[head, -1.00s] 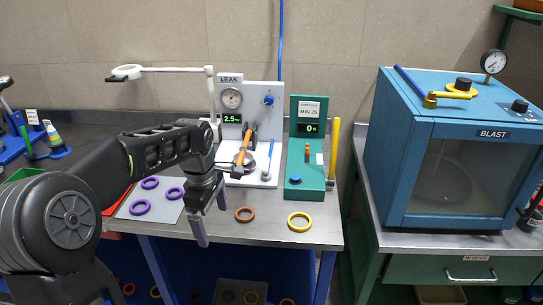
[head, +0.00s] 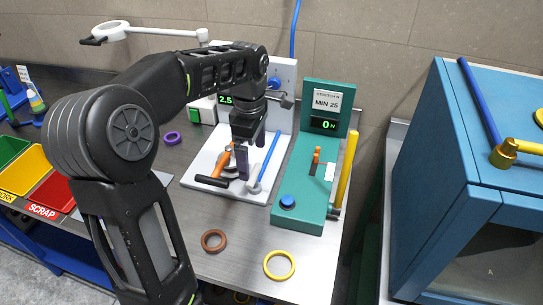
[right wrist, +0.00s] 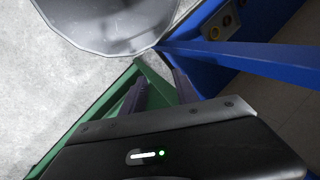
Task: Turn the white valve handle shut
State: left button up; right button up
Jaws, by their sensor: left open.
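The leak stand has a white base (head: 205,165) and a back panel behind my left arm. On the base are an orange clamp lever (head: 226,160), a dark bar (head: 212,181) and a blue rod (head: 270,155) with a pale grey foot. I cannot make out a white valve handle; my arm covers part of the panel. A blue knob (head: 273,84) shows on the panel. My left gripper (head: 252,160) is open, pointing down over the base between the orange lever and blue rod. Whether it touches either is unclear. My right gripper's dark body (right wrist: 170,150) shows in the right wrist view; its jaw state is unclear.
A green tester (head: 312,180) with a yellow lever (head: 346,165) stands right of the leak stand. Brown (head: 214,241) and yellow rings (head: 279,265) lie in front on the bench. A blue blast cabinet (head: 430,180) is at right. Bins (head: 50,190) are at left.

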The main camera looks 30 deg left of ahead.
aim_at(254, 173)
pick_arm(q)
jog(key=shift+w, duration=0.25)
jog(key=shift+s+r, duration=0.1)
jog(key=shift+s, duration=0.15)
jog(key=shift+w+f, duration=0.1)
jog(key=shift+f, duration=0.2)
notch_tip(254, 173, down, 7)
jog(key=shift+f+p, duration=0.15)
jog(key=shift+p, duration=0.45)
jog(key=shift+c, duration=0.5)
jog(key=c, duration=1.3)
jog(key=shift+o, duration=0.2)
